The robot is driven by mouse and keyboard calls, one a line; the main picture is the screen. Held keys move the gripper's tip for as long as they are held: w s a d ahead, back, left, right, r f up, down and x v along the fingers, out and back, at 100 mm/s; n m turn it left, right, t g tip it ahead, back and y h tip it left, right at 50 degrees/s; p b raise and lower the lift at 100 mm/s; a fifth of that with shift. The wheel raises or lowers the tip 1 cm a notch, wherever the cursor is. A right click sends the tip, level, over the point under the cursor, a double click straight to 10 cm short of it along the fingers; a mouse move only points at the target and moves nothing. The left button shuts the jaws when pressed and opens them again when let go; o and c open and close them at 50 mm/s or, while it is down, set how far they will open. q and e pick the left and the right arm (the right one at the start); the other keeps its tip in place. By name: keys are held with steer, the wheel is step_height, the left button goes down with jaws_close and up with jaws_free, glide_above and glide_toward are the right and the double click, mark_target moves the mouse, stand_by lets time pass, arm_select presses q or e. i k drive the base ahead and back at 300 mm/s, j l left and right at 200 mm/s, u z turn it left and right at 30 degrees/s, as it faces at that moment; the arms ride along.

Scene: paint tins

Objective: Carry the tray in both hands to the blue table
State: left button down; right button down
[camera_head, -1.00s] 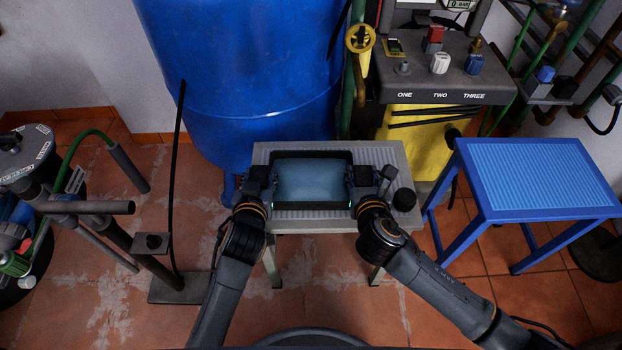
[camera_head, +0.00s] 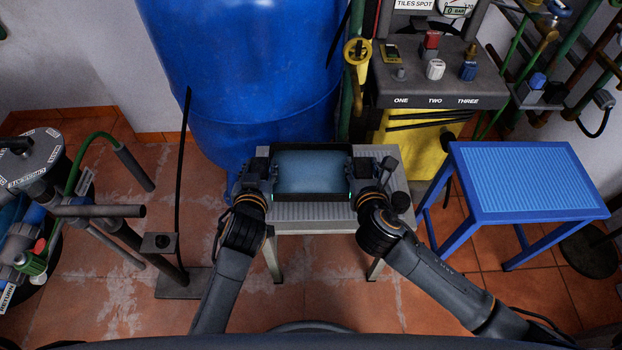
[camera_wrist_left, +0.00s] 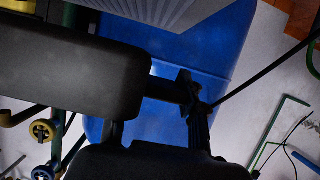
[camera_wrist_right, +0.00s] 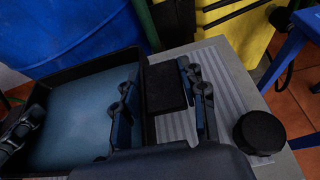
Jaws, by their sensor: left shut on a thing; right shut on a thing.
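The tray (camera_head: 312,196) is black-rimmed with a bluish inside and looks empty in the head view. It is held level over the grey ribbed table; any gap beneath is hard to judge. My left gripper (camera_head: 262,178) is shut on its left side and my right gripper (camera_head: 364,178) on its right side. The right wrist view shows the tray (camera_wrist_right: 95,72) at left and a black block, seemingly its handle, between the fingers (camera_wrist_right: 165,100). In the left wrist view the left grip is mostly hidden. The blue table (camera_head: 528,180) stands at right, its top bare.
The grey table (camera_head: 310,222) carries a round black knob (camera_head: 399,202) at its right. A blue drum (camera_head: 240,80) and a yellow-based control unit (camera_head: 440,80) stand behind. A black stand (camera_head: 183,283) and hoses are at left. Tiled floor separates the tables.

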mark_target(535, 192)
steer(key=z, duration=1)
steer(key=i+l+z, duration=0.25)
steer(key=i, duration=0.15)
steer(key=i+l+z, duration=0.2)
steer(key=i, duration=0.2)
